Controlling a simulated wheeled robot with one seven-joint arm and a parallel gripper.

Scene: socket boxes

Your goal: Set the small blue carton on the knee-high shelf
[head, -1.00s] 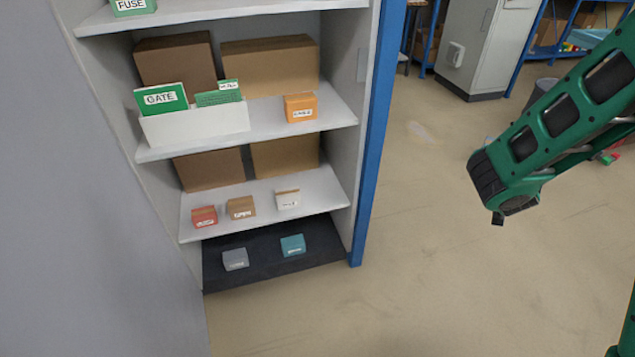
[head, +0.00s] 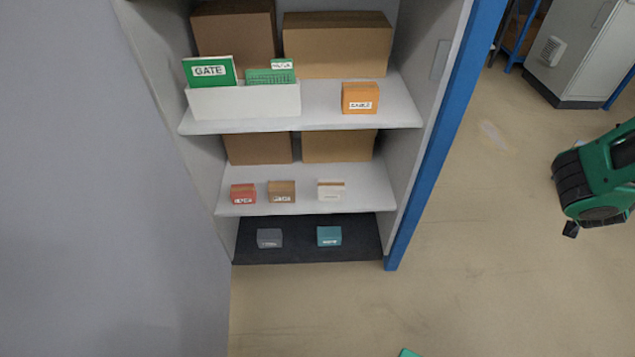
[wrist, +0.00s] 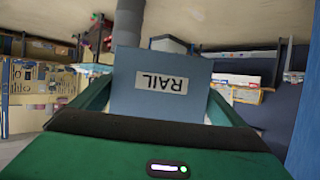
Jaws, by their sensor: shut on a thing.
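The small blue carton (wrist: 172,65), with a white RAIL label upside down in the picture, is in my gripper (wrist: 162,92) in the wrist view. The green fingers are shut on its two sides. The head view does not show the carton or the fingers. There the open cabinet has several levels. A light shelf (head: 340,200) low in it carries a red, a brown and a white box in a row. Its right end is bare. I cannot tell for sure which level is knee-high.
The shelf above holds a white bin (head: 243,101) with green cards and an orange box (head: 360,98). The dark bottom level (head: 300,252) holds a grey box (head: 269,238) and a teal box (head: 329,236). A blue post (head: 440,140) edges the cabinet.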

